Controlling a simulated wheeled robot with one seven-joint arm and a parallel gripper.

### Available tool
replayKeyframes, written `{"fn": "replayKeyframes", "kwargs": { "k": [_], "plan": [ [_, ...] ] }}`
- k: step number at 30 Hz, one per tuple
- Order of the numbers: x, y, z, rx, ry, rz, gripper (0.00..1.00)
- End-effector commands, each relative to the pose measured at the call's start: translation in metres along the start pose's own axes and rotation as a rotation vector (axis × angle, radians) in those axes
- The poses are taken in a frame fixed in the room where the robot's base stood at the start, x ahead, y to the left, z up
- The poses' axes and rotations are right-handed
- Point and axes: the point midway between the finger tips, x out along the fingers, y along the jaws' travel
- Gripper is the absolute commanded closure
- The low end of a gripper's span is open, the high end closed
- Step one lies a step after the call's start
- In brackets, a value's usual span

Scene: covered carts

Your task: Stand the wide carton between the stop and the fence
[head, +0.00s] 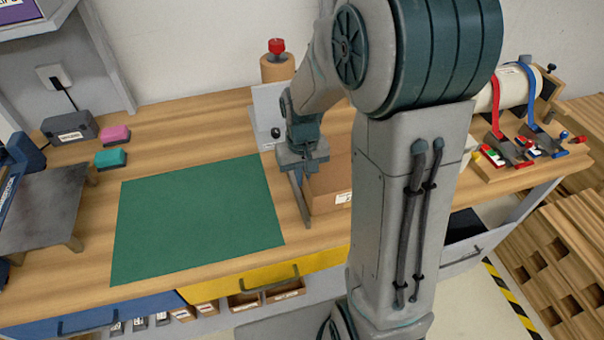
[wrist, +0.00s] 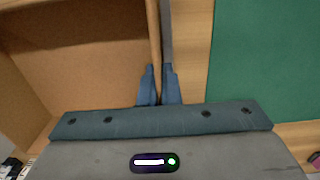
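An open brown carton (head: 328,190) with a white label stands on the bench, partly hidden by my arm; it appears to be the wide carton. In the wrist view its open inside (wrist: 80,75) fills the left. A thin dark grey rail (head: 299,200), likely the fence, runs along the carton's left side; it also shows in the wrist view (wrist: 166,35). An upright light grey plate (head: 268,115) with a dark knob, possibly the stop, stands behind. My gripper (wrist: 159,85) has its fingers close together over the carton's near-rail wall, apparently pinching it.
A green mat (head: 195,220) lies clear left of the rail. A roll with a red knob (head: 277,62) stands behind the plate. Clamps (head: 515,150) with red and blue straps are at the right.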

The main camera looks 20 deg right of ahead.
Motion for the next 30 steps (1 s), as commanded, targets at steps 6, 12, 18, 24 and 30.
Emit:
{"fn": "replayKeyframes", "kwargs": {
  "k": [6, 12, 18, 24, 30],
  "plan": [
    [0.002, 0.000, 0.000, 0.000, 0.000, 0.000, 1.00],
    [0.009, 0.000, 0.000, 0.000, 0.000, 0.000, 1.00],
    [0.012, 0.000, 0.000, 0.000, 0.000, 0.000, 1.00],
    [0.011, 0.000, 0.000, 0.001, 0.000, 0.000, 0.75],
    [0.011, 0.000, 0.000, 0.001, 0.000, 0.000, 0.75]
  ]
}}
